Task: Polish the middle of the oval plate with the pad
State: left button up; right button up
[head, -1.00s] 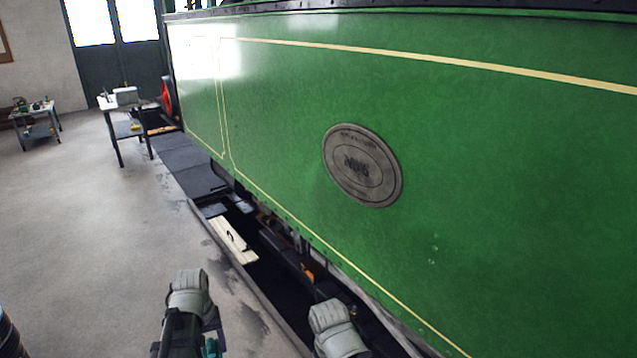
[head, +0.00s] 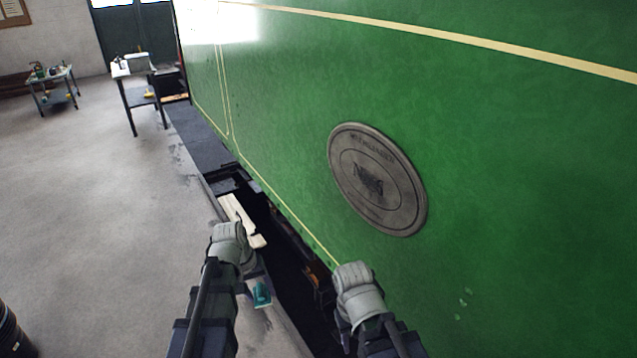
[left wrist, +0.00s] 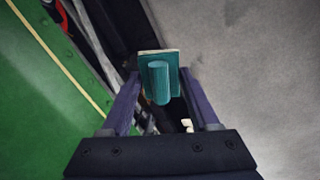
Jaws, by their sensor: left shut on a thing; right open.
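The oval plate (head: 402,213) is grey with raised lettering and an inner oval ring, fixed on the green side panel right of centre in the head view. Its surface looks dull. My left gripper (head: 259,284) is low, left of and below the plate and well apart from it. It is shut on the teal pad (left wrist: 159,84), held by its rounded grip between the fingers in the left wrist view. The pad also shows in the head view (head: 262,295). My right gripper is below the plate; its fingers are hidden behind its own wrist in the head view.
The tram's green panel (head: 290,110) with cream lines fills the right side. A dark pit with a pale board (head: 238,218) runs along its foot. A table (head: 138,68) and a small trolley (head: 53,82) stand far left.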

pick_arm(q)
jog(key=w+d+r+t+h+p, duration=0.1)
jog(key=w+d+r+t+h, duration=0.1)
jog(key=w+d+r+h, duration=0.4)
jog(key=n+t+h+p, duration=0.2)
jog(key=t+h+p, duration=0.1)
jog(key=t+h, duration=0.45)
send_near(363, 182)
jog(key=w+a, duration=0.2)
jog(key=a, duration=0.1)
jog(key=shift+y, duration=0.45)
jog(key=shift+r+x, duration=0.15)
jog(key=shift+x, duration=1.3)
jog(key=shift+r+x, duration=0.15)
jog(key=shift+x, duration=1.3)
jog(key=shift+x, duration=1)
jog(key=shift+s+d, duration=0.45)
jog(key=shift+s, duration=0.25)
jog(key=shift+s+d, duration=0.4)
jog(key=shift+s, duration=0.3)
jog(key=shift+s+d, duration=0.1)
jog(key=shift+s, duration=0.1)
